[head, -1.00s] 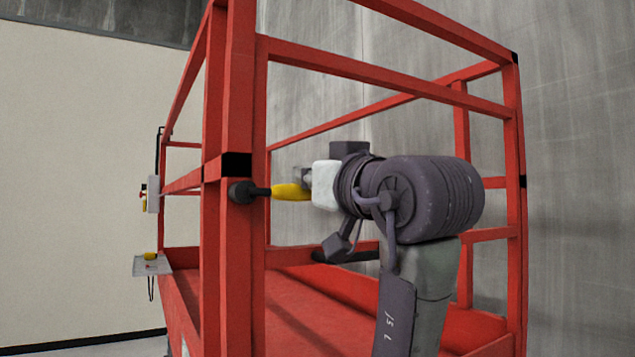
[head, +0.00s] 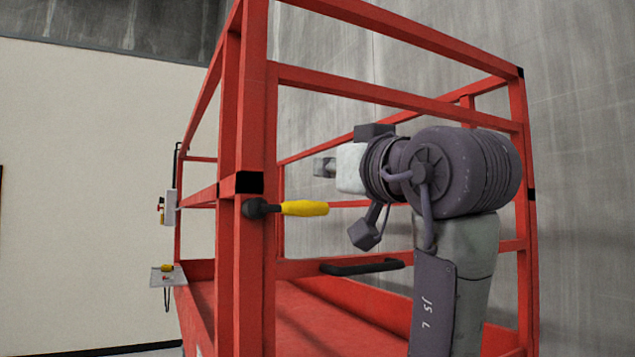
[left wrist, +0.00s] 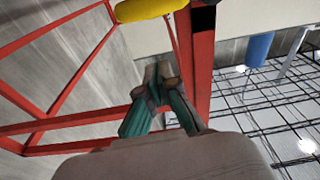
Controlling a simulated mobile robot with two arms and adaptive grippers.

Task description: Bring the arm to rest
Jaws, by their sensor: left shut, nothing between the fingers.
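My left arm's gripper (head: 322,167) is in the head view, behind and above a yellow-gripped handle (head: 304,208). It is shut and empty, apart from the handle. In the left wrist view its two fingertips (left wrist: 157,80) meet near the middle, with teal finger links below them. The yellow handle (left wrist: 148,9) shows at the top edge of that view. In the head view the handle sticks out to the right from a black knob on a red post. My right gripper is in neither view.
A red railed platform (head: 256,310) stands around the left arm, with posts and rails close to it. A black grab bar (head: 362,267) is below the arm. A control box (head: 170,207) and a small grey shelf (head: 166,277) are at the left. A grey concrete wall (head: 585,150) is behind.

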